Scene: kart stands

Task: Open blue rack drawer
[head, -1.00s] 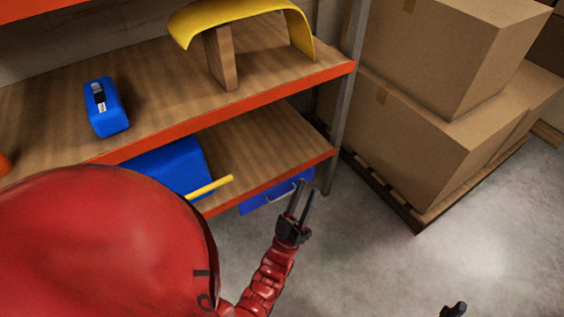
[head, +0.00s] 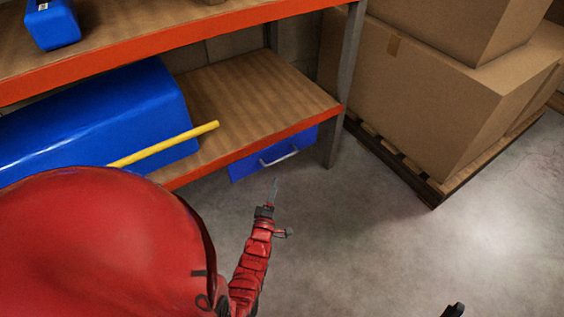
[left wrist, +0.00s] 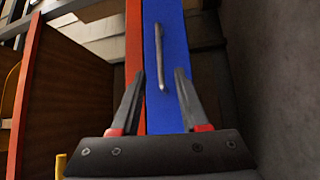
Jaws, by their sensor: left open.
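The blue drawer (head: 250,163) hangs under the lower shelf of the rack, near its right post. It looks shut, with a pale bar handle (head: 279,158) on its front. My left gripper (head: 273,188) is in front of and just below the handle, apart from it. In the left wrist view the open fingers (left wrist: 158,95) point at the blue drawer front (left wrist: 165,60), and the handle (left wrist: 161,55) lies between and beyond them. Nothing is between the fingers. My right gripper is not clearly visible; only a small dark part shows at the bottom edge.
The orange-edged shelf rack (head: 300,123) holds a large blue box (head: 90,115) with a yellow bar (head: 165,143). Cardboard boxes (head: 440,90) stand on a pallet (head: 425,185) at the right. The concrete floor before the drawer is clear.

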